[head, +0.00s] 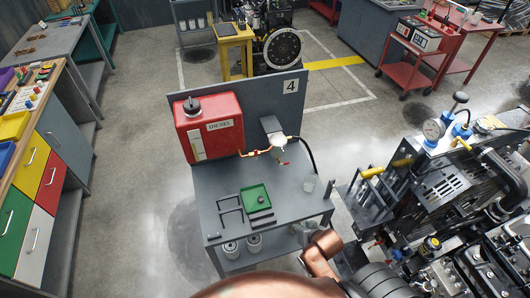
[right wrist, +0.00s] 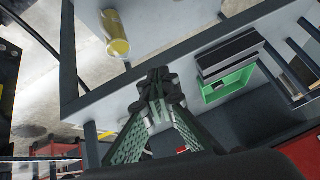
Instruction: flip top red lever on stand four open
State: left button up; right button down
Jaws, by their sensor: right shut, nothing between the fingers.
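Stand four (head: 225,180) is a grey bench with a back panel marked 4 (head: 290,86). A small red lever (head: 283,163) shows by the brass fittings below a grey filter head (head: 274,131); I cannot tell its exact position. My right gripper (right wrist: 160,78) is shut and empty in the right wrist view, its fingertips together above the bench top. The lever is not clearly seen in the wrist view. My left gripper is out of view.
A red diesel tank (head: 208,125) stands at the bench's back left. An engine (head: 440,190) stands close on the right.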

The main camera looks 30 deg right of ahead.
aim_at(256, 154)
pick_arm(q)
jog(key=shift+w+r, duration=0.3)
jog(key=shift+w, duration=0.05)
pick_arm(e)
jog(key=w+d+r+m+t, duration=0.2)
jog(key=w+r+m+t, duration=0.3)
jog(key=r, duration=0.5)
jog(key=w+d+r+m+t+y, duration=0.1)
jog(key=w+r+m+t, duration=0.4)
jog(key=w+r+m, duration=0.3)
notch_tip(256, 154, up, 3)
jog(key=shift+w+d+f, duration=0.1)
jog(key=shift+w+d, duration=0.25)
jog(key=shift+w, duration=0.1)
pick_arm(q)
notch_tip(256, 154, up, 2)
jog(key=p, duration=0.3)
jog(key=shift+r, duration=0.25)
pick_arm(e)
jog(key=w+a, duration=0.4)
jog(key=w, duration=0.7)
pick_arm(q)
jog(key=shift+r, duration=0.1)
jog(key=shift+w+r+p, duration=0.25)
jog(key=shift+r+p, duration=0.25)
pick_arm(e)
jog(key=shift+a+n, duration=0.2)
jog(key=shift+n, duration=0.1)
